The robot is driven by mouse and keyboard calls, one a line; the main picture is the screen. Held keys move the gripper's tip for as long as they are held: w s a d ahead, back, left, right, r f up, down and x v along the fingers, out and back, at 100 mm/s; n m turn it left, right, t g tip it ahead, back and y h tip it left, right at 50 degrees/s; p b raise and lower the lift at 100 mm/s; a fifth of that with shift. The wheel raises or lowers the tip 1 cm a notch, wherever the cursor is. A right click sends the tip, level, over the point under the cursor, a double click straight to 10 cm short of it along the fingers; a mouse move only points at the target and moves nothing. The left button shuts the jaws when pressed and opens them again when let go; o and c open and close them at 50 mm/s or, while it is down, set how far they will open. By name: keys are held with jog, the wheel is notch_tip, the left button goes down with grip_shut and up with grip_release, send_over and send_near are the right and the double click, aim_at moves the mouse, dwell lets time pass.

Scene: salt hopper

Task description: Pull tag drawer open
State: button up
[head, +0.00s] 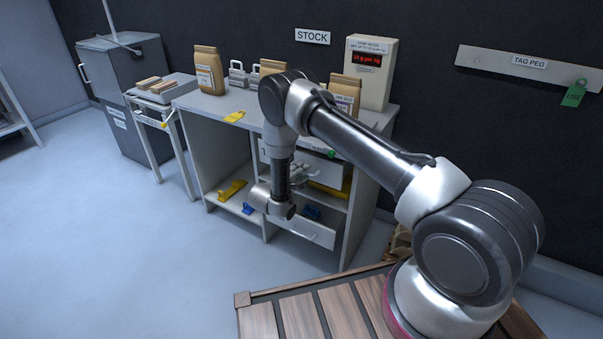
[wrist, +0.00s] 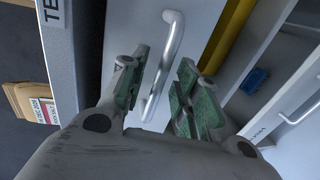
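The drawer with a white front (head: 326,174) is in the upper part of the grey bench, partly hidden by my arm. Its label is not readable as a tag drawer label. In the wrist view, its plain white front (wrist: 118,35) fills the middle, with a metal bar handle (wrist: 172,45). My gripper (wrist: 160,92) is open, with green-padded fingers on either side of the handle's lower part. I cannot tell whether the pads touch it. In the head view my gripper (head: 302,172) is small against the drawer front. I cannot tell how far the drawer is out.
A lower white drawer (head: 312,232) sits below; its handle (wrist: 300,112) shows at right in the wrist view. Yellow (head: 232,190) and blue (head: 248,208) items lie on the shelf. Floor to the left is clear.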

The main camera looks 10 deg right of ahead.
jog(key=shift+w+d, duration=0.25)
grip_shut()
jog(key=shift+s+a+f, duration=0.1)
jog(key=f+v, duration=0.2)
jog(key=v, duration=1.1)
jog(key=f+v, duration=0.3)
jog(key=v, duration=1)
jog(key=shift+s+a+f, duration=0.2)
jog(key=shift+s+a, duration=0.2)
grip_release()
